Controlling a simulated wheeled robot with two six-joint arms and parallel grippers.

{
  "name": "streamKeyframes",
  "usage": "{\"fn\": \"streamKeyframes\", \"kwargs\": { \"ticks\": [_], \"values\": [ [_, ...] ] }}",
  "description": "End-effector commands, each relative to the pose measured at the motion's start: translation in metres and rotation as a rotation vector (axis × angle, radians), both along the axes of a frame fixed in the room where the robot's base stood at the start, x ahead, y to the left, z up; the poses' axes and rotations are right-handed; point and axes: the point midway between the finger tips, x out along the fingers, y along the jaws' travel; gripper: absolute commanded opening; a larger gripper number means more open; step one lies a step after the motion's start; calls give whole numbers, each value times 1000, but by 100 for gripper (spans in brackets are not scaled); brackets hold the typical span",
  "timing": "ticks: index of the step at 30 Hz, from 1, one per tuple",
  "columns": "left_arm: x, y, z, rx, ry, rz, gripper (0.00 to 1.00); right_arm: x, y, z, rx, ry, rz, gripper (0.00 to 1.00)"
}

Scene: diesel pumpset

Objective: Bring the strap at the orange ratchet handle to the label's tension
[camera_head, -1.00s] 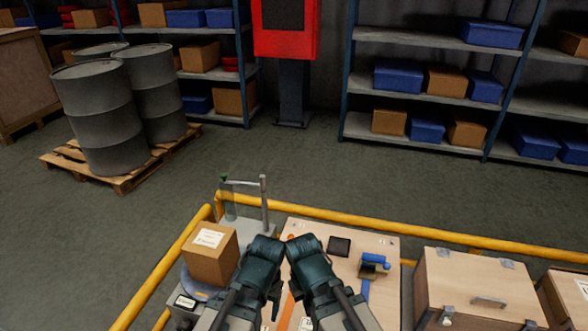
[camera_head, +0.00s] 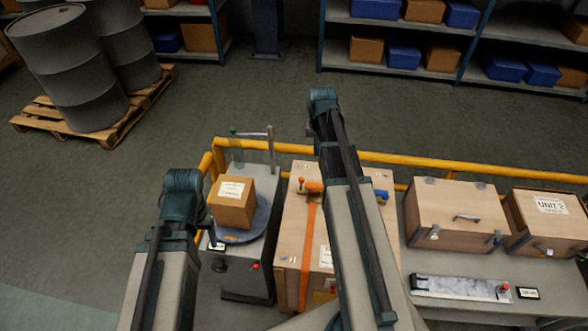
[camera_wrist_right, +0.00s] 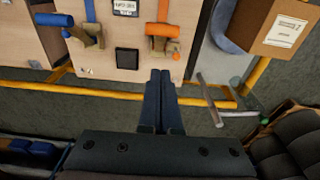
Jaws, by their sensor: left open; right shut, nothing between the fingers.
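The orange ratchet handle (camera_head: 311,187) sits at the far end of the orange strap (camera_head: 308,245), on a wooden crate (camera_head: 288,262). In the right wrist view the orange handle (camera_wrist_right: 162,30) is at the top, with its metal ratchet below it. My right arm hides part of the crate in the head view. My left arm is at the left; its gripper is hidden.
A blue ratchet handle (camera_head: 382,195) on a blue strap (camera_wrist_right: 91,10) and a dark square plate (camera_wrist_right: 127,62) are close by. A carton (camera_head: 233,203) stands on a turntable left of the crate. Yellow rails (camera_head: 440,169) run behind. Wooden cases (camera_head: 455,210) stand at right.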

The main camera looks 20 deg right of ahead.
Motion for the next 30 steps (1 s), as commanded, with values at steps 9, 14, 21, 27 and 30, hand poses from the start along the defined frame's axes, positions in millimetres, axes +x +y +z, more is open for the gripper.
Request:
{"fn": "streamKeyframes", "kwargs": {
  "ticks": [9,14,21,27,30],
  "values": [
    [0,0,5,0,0,0,64,2,-16,5,2,-8,-34,0],
    [0,0,5,0,0,0,64,2,-15,5,1,-7,-33,0],
    [0,0,-2,0,0,0,64,2,-15,-2,1,-7,-32,0],
    [0,0,-21,0,0,0,64,4,-16,-20,1,-7,-32,0],
    [0,0,-34,0,0,0,64,5,-17,-33,1,-7,-32,0]
  ]
}}
